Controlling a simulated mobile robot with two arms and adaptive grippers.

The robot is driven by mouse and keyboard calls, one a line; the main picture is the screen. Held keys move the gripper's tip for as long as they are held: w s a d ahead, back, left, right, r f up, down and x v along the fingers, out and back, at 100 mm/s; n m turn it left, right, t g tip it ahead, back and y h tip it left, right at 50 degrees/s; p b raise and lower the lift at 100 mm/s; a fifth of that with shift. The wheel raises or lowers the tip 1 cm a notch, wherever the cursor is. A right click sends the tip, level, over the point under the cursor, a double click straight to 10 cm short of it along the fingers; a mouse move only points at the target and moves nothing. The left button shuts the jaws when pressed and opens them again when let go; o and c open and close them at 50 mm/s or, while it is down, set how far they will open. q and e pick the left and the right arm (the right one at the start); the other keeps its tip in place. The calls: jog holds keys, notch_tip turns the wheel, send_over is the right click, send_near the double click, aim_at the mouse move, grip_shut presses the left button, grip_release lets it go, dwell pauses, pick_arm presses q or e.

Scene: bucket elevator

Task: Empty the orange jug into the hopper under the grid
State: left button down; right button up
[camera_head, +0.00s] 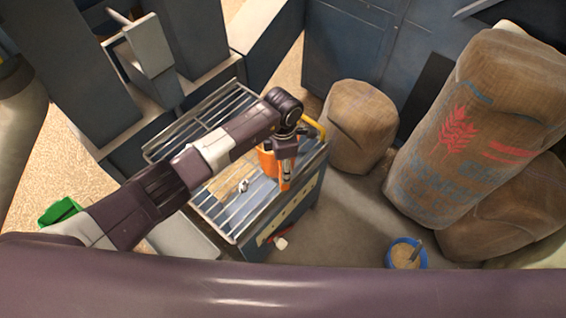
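The orange jug (267,162) is over the right part of the metal grid (215,209), partly hidden by my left gripper. It looks roughly upright; its inside is hidden. My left gripper (285,180) points down at the jug's right side, with an orange part, seemingly the handle, between its fingers. I cannot tell whether the jug touches the grid. A tan patch (232,184), perhaps grain, shows at the middle of the grid. The hopper under the grid is mostly hidden by the bars and my arm. My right gripper is not in view.
A yellow rail (315,127) stands at the grid's back right corner. Several brown sacks, one large and printed (470,130), stand at the right. A blue bucket (407,254) with tan contents is on the floor. A green object (60,211) lies at the left. Grey machine housings stand behind.

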pick_arm(q)
jog(key=shift+w+r+h+p, duration=0.15)
jog(key=shift+r+h+p, duration=0.25)
jog(key=shift+p, duration=0.2)
jog(key=shift+a+r+t+h+p, duration=0.2)
jog(key=shift+r+t+h+p, duration=0.2)
jog(key=shift+h+p, duration=0.5)
jog(key=shift+a+f+h+b, duration=0.2)
jog(key=shift+h+b, duration=0.15)
jog(key=shift+h, duration=0.45)
jog(key=shift+a+t+h+b, duration=0.2)
jog(key=shift+t+h+b, duration=0.3)
jog(key=shift+h, duration=0.3)
jog(key=h+b, duration=0.1)
jog(key=b, duration=0.1)
jog(key=shift+f+t+h+b, duration=0.15)
jog(key=shift+t+h+b, duration=0.15)
jog(key=shift+h+b, duration=0.1)
jog(key=shift+s+a+f+t+h+b, duration=0.2)
jog(key=shift+h+b, duration=0.45)
jog(key=shift+b, duration=1.1)
jog(key=shift+a+f+t+h+b, duration=0.3)
jog(key=shift+h+b, duration=0.4)
jog(key=shift+b, duration=1.05)
jog(key=shift+s+f+t+h+b, duration=0.1)
jog(key=shift+f+h+b, duration=0.4)
jog(key=shift+b, duration=1.25)
jog(key=shift+r, duration=0.2)
